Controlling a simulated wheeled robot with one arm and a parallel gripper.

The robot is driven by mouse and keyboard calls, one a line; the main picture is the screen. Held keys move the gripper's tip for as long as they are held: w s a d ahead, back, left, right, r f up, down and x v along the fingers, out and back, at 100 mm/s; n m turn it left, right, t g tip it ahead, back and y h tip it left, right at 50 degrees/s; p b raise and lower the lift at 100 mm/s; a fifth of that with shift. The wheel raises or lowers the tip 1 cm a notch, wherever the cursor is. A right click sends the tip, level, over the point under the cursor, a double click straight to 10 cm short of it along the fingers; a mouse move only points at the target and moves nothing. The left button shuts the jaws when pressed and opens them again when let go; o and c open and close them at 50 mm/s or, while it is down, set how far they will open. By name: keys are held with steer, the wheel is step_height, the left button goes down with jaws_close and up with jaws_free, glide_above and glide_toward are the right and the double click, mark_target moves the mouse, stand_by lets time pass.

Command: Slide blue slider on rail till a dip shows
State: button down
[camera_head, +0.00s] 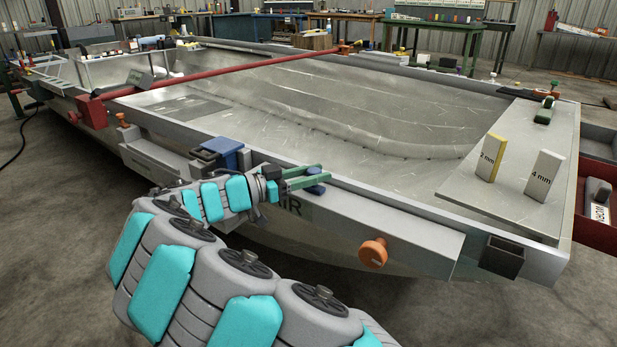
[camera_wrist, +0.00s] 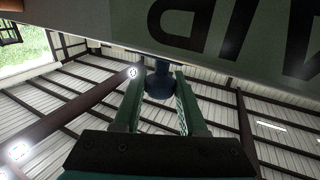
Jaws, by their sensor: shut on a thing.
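My gripper (camera_head: 318,179), with green fingers, is at the outside of the hull's near wall, beside black lettering that ends in "IR". It is shut on a dark blue knob (camera_head: 315,190), which also shows between the fingers in the wrist view (camera_wrist: 159,82). A blue block (camera_head: 222,149) sits on the near edge of the hull, left of my gripper and apart from it. I cannot tell which of the two blue things is the slider. A red bar (camera_head: 230,70) runs across the hull. No dip is clear in the metal of the hull (camera_head: 330,105).
An orange knob (camera_head: 373,253) sticks out of the near wall, right of my gripper. A black open box (camera_head: 502,257) hangs further right. Blocks marked 2 mm (camera_head: 491,158) and 4 mm (camera_head: 544,175) stand on the right deck. A dark grey box (camera_head: 204,160) adjoins the blue block.

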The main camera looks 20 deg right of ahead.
steer(key=shift+c, duration=2.4)
jaws_free()
steer(key=shift+a, duration=0.15)
steer(key=s+a, duration=0.1)
steer(key=a, duration=0.6)
steer(key=shift+a, duration=0.3)
